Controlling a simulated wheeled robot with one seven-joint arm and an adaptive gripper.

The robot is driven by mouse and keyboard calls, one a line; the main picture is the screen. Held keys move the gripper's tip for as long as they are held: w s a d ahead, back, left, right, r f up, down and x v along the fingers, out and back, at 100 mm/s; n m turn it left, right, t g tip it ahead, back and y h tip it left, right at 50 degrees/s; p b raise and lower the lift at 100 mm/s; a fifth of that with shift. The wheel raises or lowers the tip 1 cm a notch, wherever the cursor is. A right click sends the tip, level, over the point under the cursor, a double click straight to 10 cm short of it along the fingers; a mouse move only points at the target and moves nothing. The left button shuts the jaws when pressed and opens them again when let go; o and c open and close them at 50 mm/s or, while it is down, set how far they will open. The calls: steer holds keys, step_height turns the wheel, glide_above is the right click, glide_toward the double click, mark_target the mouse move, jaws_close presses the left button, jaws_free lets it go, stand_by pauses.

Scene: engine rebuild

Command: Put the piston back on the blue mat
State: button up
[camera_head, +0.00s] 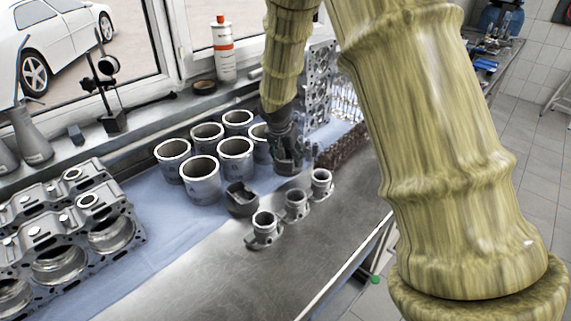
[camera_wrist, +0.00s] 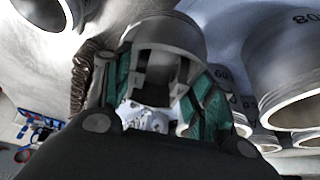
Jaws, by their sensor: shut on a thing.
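In the wrist view the piston (camera_wrist: 168,33) is a dark grey, cup-like part with its hollow side facing the camera. The teal fingers of my gripper (camera_wrist: 160,90) flank it, and the gripper is shut on it. In the head view my gripper (camera_head: 287,158) is low over the bench, right of the liners; its fingertips and grip are not clear there. A dark cup-like part (camera_head: 241,203) stands at the front edge of the blue mat (camera_head: 155,228), left of and nearer than the gripper; I cannot tell if it is the same piston.
Several metal cylinder liners (camera_head: 201,184) stand on the mat, close to my gripper. Three small metal parts (camera_head: 297,206) stand in a row on the bare bench in front. An engine block (camera_head: 55,240) is at left. A brown ridged part (camera_head: 340,147) lies at right.

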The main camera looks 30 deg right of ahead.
steer(key=shift+s+a+f, duration=0.1)
steer(key=shift+s+f, duration=0.05)
steer(key=shift+f, duration=0.4)
steer(key=shift+f+p, duration=0.45)
steer(key=shift+f, duration=1)
steer(key=shift+f, duration=0.15)
steer(key=o, duration=1.5)
steer(key=shift+c, duration=0.2)
steer(key=shift+a+r, duration=0.2)
steer(key=shift+r, duration=0.5)
steer(key=b+v, duration=0.2)
steer(key=v, duration=0.8)
steer(key=shift+s+r, duration=0.3)
